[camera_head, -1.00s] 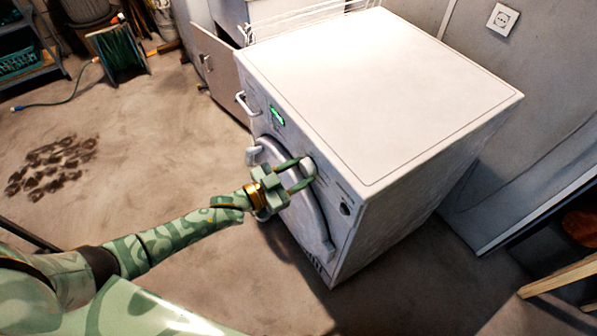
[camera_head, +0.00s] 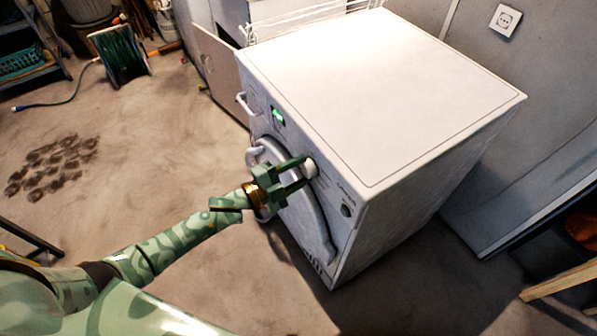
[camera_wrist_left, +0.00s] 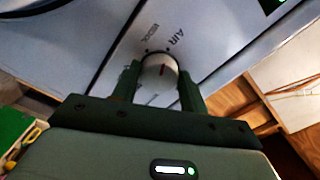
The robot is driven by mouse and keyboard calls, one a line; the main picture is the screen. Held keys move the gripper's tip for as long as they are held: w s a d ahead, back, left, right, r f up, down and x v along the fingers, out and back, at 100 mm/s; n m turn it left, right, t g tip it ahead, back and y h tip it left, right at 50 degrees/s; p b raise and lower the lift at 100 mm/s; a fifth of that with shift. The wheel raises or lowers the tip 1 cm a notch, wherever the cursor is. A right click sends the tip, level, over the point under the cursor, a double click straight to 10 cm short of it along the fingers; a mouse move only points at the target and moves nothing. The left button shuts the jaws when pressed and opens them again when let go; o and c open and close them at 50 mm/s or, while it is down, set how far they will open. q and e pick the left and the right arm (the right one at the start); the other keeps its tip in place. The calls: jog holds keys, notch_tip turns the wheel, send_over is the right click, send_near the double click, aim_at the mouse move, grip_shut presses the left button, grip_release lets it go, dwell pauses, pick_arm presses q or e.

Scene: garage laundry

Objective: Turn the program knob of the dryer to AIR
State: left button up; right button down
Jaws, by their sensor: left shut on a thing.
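The white dryer (camera_head: 400,90) stands right of centre in the head view, its front facing lower left. My left gripper (camera_head: 306,171) is shut on the program knob (camera_head: 311,167) on the front panel. In the left wrist view the round knob (camera_wrist_left: 158,68) sits between the two fingers of my left gripper (camera_wrist_left: 158,82). The WOOL label (camera_wrist_left: 148,28) is to the left of AIR. Other labels are hidden. My right gripper is not seen.
The dryer's round door (camera_head: 318,225) lies below the knob, close to my left gripper. A small green display (camera_head: 277,116) and another round dark control (camera_head: 347,210) are on the panel. A hose reel (camera_head: 119,55) stands at the back left. The floor at left is open.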

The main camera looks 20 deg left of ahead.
pick_arm(q)
jog(key=shift+f+m, duration=0.1)
jog(key=shift+m, duration=0.5)
jog(key=o, duration=0.9)
jog(key=shift+o, duration=0.2)
jog(key=p+v, duration=0.2)
jog(key=v, duration=1.4)
jog(key=shift+s+a, duration=0.1)
